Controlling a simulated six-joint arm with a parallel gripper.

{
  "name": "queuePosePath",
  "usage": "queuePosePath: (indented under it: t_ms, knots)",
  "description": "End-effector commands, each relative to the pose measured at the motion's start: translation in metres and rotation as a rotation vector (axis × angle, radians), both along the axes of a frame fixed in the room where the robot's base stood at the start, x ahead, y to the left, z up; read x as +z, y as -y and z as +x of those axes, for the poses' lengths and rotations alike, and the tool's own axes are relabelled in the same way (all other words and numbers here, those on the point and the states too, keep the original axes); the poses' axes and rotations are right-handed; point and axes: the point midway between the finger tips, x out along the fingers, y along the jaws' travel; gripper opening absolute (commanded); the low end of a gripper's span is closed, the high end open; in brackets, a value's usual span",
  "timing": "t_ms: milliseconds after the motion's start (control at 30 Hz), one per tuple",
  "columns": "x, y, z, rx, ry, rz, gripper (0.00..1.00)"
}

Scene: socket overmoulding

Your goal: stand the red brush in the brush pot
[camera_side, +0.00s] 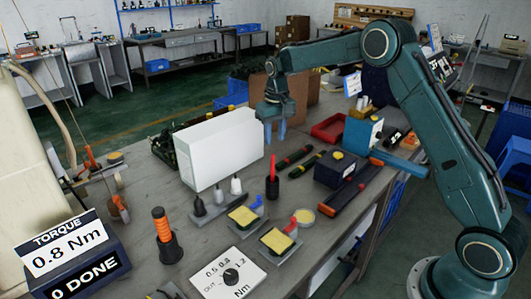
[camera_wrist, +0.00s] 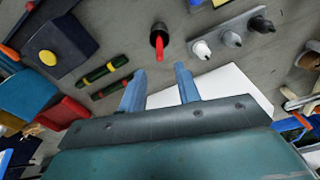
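The red brush (camera_side: 273,165) stands upright in the dark brush pot (camera_side: 272,190) near the middle of the bench. In the wrist view the red brush (camera_wrist: 161,50) shows in the mouth of the dark pot (camera_wrist: 154,39), beyond my fingertips. My gripper (camera_side: 274,133) hangs above and behind the pot, near the right end of the white box. In the wrist view my gripper (camera_wrist: 159,72) has its two blue fingers apart with nothing between them. The lower part of the brush is hidden inside the pot.
A large white box (camera_side: 220,148) stands left of the pot. A rack with small bottles (camera_side: 213,203) is in front of it. Yellow pads (camera_side: 277,241) lie in front.

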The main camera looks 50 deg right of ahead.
Motion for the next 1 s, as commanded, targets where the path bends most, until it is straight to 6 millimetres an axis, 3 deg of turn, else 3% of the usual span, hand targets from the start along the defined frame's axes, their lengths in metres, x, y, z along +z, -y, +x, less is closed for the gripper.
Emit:
queuePosePath:
  t_ms: [167, 367, 700, 1000]
  knots:
    - [0.031, -0.009, -0.016, 0.016, 0.031, -0.006, 0.33]
    - [0.074, -0.025, -0.049, 0.045, 0.078, -0.014, 0.33]
    - [0.132, -0.051, -0.122, 0.095, 0.162, -0.026, 0.33]
    - [0.161, -0.07, -0.194, 0.137, 0.237, -0.036, 0.33]
